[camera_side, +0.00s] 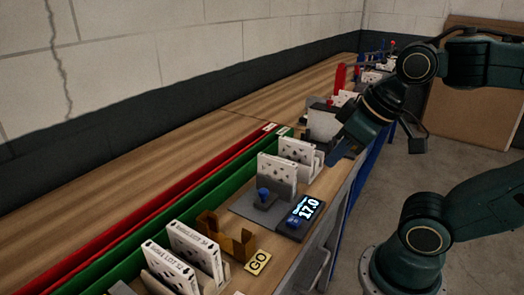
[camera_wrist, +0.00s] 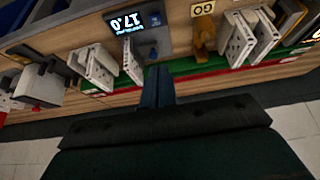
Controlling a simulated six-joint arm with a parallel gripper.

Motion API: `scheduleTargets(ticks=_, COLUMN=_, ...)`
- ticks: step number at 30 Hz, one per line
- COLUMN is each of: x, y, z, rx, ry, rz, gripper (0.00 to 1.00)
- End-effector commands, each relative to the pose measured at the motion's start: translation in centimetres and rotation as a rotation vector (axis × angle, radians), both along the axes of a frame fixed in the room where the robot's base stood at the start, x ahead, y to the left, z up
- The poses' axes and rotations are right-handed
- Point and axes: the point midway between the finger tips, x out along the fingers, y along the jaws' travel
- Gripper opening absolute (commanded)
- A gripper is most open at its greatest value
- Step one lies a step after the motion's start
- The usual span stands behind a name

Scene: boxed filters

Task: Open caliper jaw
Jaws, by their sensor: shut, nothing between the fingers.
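A display unit (camera_side: 299,215) reading 17.0 stands near the front edge of the bench in the side view. It also shows at the top of the wrist view (camera_wrist: 127,23). Left of it a blue knob (camera_side: 264,197) sits on a grey plate (camera_side: 240,206) beside a white slotted filter panel (camera_side: 277,175). I cannot tell which part is the caliper's jaw. My gripper (camera_side: 338,155) is above the bench's front edge, beyond the display, apart from these things. Its fingers are together and empty, as the wrist view shows (camera_wrist: 158,84).
A bronze bracket (camera_side: 228,238) with a GO label (camera_side: 258,262) stands nearer the camera, beside white filter boxes (camera_side: 198,252). Another white panel (camera_side: 300,152) stands behind the plate. Red (camera_side: 150,207) and green (camera_side: 165,222) rails run along the bench. Bare wood lies toward the wall.

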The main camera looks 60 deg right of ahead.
Motion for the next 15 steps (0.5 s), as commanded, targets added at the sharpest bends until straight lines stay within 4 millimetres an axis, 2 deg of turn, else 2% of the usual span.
scheduleTargets(ticks=5, x=0.0, y=0.0, z=0.0, rx=0.0, ry=0.0, rz=0.0, gripper=0.0)
scheduleTargets(ticks=12, x=0.38, y=-0.05, z=0.17, rx=0.007, ry=0.01, rz=-0.015, gripper=0.45)
scheduleTargets(ticks=15, x=0.96, y=-0.12, z=0.33, rx=0.017, ry=0.03, rz=-0.041, gripper=0.46)
